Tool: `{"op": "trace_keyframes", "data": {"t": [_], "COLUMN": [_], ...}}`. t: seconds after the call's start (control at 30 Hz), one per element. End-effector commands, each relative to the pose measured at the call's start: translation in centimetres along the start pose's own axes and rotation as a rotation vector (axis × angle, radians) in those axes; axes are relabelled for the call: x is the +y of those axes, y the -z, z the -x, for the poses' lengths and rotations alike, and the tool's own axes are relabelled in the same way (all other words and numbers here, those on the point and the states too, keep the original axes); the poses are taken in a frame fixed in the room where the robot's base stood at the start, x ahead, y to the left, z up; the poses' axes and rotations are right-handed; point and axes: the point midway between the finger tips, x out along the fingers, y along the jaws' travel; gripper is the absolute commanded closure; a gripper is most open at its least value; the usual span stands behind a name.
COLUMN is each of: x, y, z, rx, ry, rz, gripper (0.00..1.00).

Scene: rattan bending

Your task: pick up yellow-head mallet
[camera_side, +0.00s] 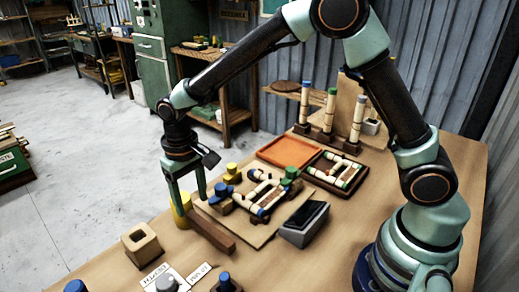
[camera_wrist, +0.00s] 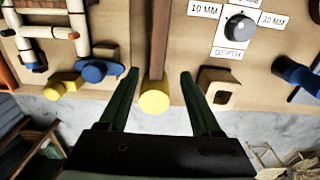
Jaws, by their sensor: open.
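The yellow-head mallet lies at the near edge of the wooden table, its yellow head (camera_side: 181,208) beside my gripper (camera_side: 191,207) in the side view. Its brown bar-like handle (camera_side: 212,235) stretches away from the head. In the wrist view the round yellow head (camera_wrist: 154,98) shows between my gripper's fingers (camera_wrist: 158,74), and the handle (camera_wrist: 158,40) runs up the picture from it. My gripper points down, open, with one finger on each side of the mallet and nothing held. Whether the fingers touch it I cannot tell.
A wooden block with a square hole (camera_wrist: 219,87) is close to the right finger in the wrist view. A dial (camera_wrist: 239,28) with labels lies beyond. A rattan frame (camera_side: 262,197) sits on a board.

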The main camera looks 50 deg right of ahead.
Motion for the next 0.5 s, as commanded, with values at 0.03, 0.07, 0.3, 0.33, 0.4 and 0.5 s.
{"op": "trace_keyframes", "data": {"t": [0.03,0.07,0.3,0.33,0.4,0.5], "x": [0.1,0.1,0.1,0.2,0.3,0.5], "y": [-0.1,0.0,-0.1,-0.1,-0.2,-0.3], "z": [-0.9,-1.2,-2.9,-3.2,-4.2,-5.7], "rx": [-0.004,-0.003,-0.002,-0.002,-0.004,-0.004], "ry": [-0.001,-0.001,-0.001,-0.001,-0.002,-0.002], "rz": [0.0,0.0,0.0,0.0,0.0,0.0], "gripper": [0.35,0.35,0.35,0.35,0.35,0.35]}}
